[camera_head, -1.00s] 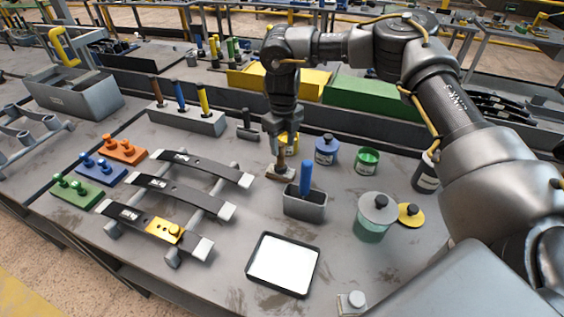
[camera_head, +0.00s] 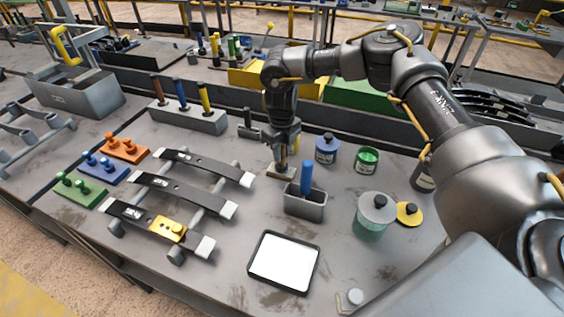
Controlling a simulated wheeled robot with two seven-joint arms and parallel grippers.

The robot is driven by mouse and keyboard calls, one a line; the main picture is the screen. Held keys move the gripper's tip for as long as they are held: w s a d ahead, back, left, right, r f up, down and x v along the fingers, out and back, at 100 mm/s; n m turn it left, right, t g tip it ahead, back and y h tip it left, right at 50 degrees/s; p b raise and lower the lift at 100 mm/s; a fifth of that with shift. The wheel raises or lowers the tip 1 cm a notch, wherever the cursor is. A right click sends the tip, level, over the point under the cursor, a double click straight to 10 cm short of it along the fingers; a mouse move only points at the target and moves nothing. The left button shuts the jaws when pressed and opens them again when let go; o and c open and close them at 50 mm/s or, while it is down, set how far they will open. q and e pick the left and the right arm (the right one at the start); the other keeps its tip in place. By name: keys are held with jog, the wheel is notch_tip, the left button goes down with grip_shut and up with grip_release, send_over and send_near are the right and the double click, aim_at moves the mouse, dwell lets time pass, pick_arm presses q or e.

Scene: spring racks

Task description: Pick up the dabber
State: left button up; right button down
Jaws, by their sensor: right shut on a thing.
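The dabber (camera_head: 281,172), which I take to be the small piece with a brown upright handle and a pale flat base, stands on the grey bench near the middle. My right gripper (camera_head: 282,153) comes down on it from above, and its fingers are shut around the handle. The fingers hide most of the handle. The base seems to be at bench level; I cannot tell if it is clear of the surface. My left gripper is not in view.
A grey holder (camera_head: 304,207) with a blue-handled tool (camera_head: 306,177) stands just in front of the dabber. A blue jar (camera_head: 327,149) and a green jar (camera_head: 367,160) stand to the right. A white-faced tray (camera_head: 284,263) lies nearer. Leaf springs (camera_head: 178,193) lie on a rack to the left.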

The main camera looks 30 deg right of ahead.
jog(key=shift+r, duration=0.15)
jog(key=shift+r+b, duration=0.2)
jog(key=shift+b, duration=0.1)
notch_tip(320, 180, up, 2)
jog(key=shift+w+r+b, duration=0.1)
jog(key=shift+r+b, duration=0.05)
jog(key=shift+b, duration=0.55)
jog(key=s+a+r+b, duration=0.3)
jog(key=s+a+r, duration=0.5)
jog(key=s+r, duration=0.2)
jog(key=shift+s, duration=0.95)
jog(key=shift+d, duration=0.1)
